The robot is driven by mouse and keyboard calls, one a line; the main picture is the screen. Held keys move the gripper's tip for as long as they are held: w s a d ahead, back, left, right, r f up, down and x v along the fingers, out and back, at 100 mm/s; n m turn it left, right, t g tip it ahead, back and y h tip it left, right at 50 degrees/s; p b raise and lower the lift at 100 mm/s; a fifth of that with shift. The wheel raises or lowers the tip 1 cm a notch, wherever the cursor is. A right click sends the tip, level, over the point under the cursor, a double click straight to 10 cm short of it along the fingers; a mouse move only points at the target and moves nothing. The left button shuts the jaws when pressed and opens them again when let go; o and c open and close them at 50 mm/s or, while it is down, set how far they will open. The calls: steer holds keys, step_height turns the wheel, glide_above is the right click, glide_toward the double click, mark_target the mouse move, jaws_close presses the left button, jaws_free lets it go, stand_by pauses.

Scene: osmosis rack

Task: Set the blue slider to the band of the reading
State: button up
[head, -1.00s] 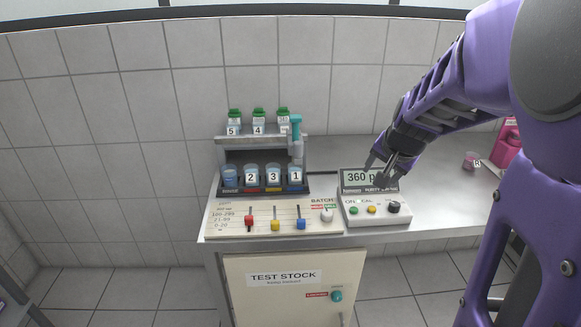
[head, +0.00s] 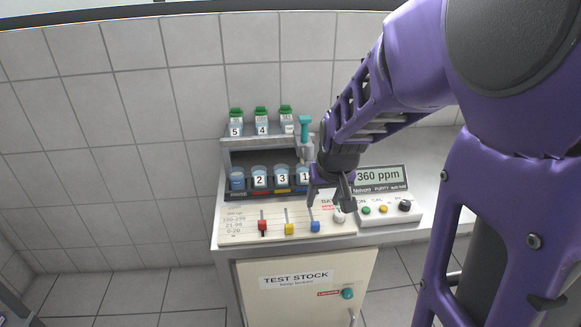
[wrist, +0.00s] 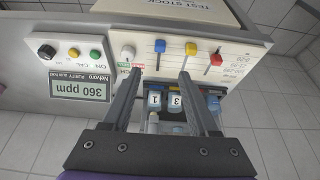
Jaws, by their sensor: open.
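The blue slider (head: 315,226) sits near the front end of its slot, on the right of three sliders on the cream panel (head: 240,240). It also shows in the wrist view (wrist: 160,46). The meter display (head: 378,177) reads 360 ppm, upside down in the wrist view (wrist: 78,88). Printed bands (head: 233,220) stand at the panel's left; the lowest reads 0-20, and the top line is too small to read. My gripper (head: 331,202) is open and empty above the panel's right part, apart from the blue slider. Its fingers (wrist: 158,78) point towards the panel in the wrist view.
The red slider (head: 262,225) and yellow slider (head: 289,229) are left of the blue one. A pale knob (head: 339,215) is close on its right. Behind stands a rack with numbered cups (head: 259,178) and a teal-handled tool (head: 304,130). Green-capped bottles (head: 261,120) stand above.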

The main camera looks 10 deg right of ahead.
mark_target(316, 224)
steer(key=b+x, duration=0.2)
steer(key=x, duration=1.2)
steer(key=shift+f, duration=0.2)
jaws_close()
stand_by(0.8)
